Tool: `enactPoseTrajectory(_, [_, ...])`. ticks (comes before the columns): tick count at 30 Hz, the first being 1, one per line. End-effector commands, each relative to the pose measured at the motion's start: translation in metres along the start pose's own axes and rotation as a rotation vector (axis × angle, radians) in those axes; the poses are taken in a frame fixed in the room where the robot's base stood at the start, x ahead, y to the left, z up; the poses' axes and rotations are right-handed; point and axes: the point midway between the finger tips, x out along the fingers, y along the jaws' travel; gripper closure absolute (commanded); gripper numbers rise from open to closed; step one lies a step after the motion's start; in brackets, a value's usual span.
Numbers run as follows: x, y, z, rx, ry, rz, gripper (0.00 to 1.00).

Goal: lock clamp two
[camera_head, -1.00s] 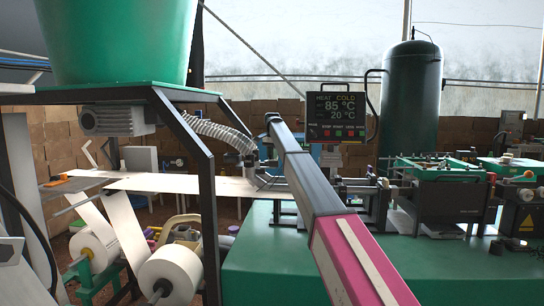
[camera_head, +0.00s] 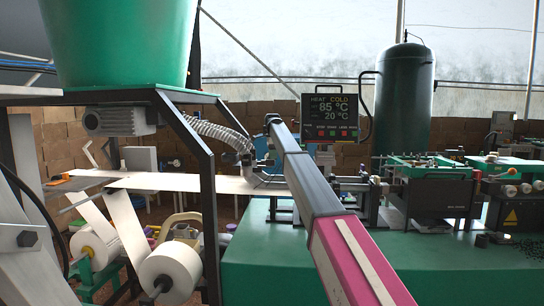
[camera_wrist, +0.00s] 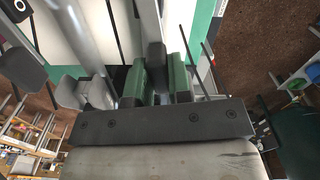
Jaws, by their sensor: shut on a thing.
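In the wrist view, my gripper (camera_wrist: 160,85) has its two green-padded fingers close together, shut on a narrow dark piece (camera_wrist: 155,58) that looks like a clamp lever. The fingers hide most of it, and I cannot tell whether the clamp is locked or which number it bears. A grey metal tube (camera_wrist: 92,45) runs close beside the left finger. In the head view, my arm reaches to the feed end of the green machine (camera_head: 300,262), by the white paper strip (camera_head: 185,182). My arm largely hides the gripper and the clamp there.
A display (camera_head: 330,117) reads 85 °C and 20 °C beyond my arm. A ribbed hose (camera_head: 215,130) and dark frame posts (camera_head: 207,210) stand left of the arm. Paper rolls (camera_head: 170,272) hang low at left. A green tank (camera_head: 404,100) stands behind.

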Motion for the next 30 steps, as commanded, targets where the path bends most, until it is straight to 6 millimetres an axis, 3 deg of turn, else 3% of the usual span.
enactPoseTrajectory(12, [-0.0004, 0.0101, 0.0011, 0.19, 0.0, 0.0, 1.0])
enactPoseTrajectory(29, [-0.0005, 0.0112, 0.0015, 0.219, 0.0, 0.0, 1.0])
enactPoseTrajectory(30, [-0.0005, 0.0112, 0.0015, 0.218, 0.0, 0.0, 0.68])
